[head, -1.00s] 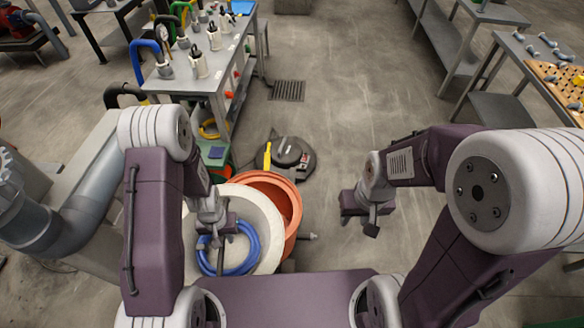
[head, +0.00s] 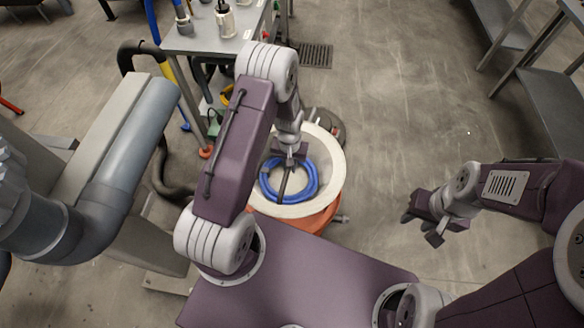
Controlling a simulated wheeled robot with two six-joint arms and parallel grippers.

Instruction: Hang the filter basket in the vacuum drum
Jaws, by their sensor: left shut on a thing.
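The filter basket (head: 333,172) is a wide cream ring with a blue ring (head: 310,183) inside it. A dark bar (head: 284,188) crosses its middle. My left gripper (head: 289,163) is shut on this bar, over the basket's middle. The orange vacuum drum (head: 318,220) shows below the basket's front and right edge; the basket covers most of its mouth. I cannot tell whether the basket's rim touches the drum's. My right gripper (head: 421,229) is open and empty, over bare floor to the right of the drum.
A dark round lid (head: 331,122) lies on the floor behind the basket, mostly hidden. A grey workbench (head: 205,42) with bottles stands at the back left. A large grey pipe (head: 125,160) stands at the left. The floor on the right is clear up to the shelves.

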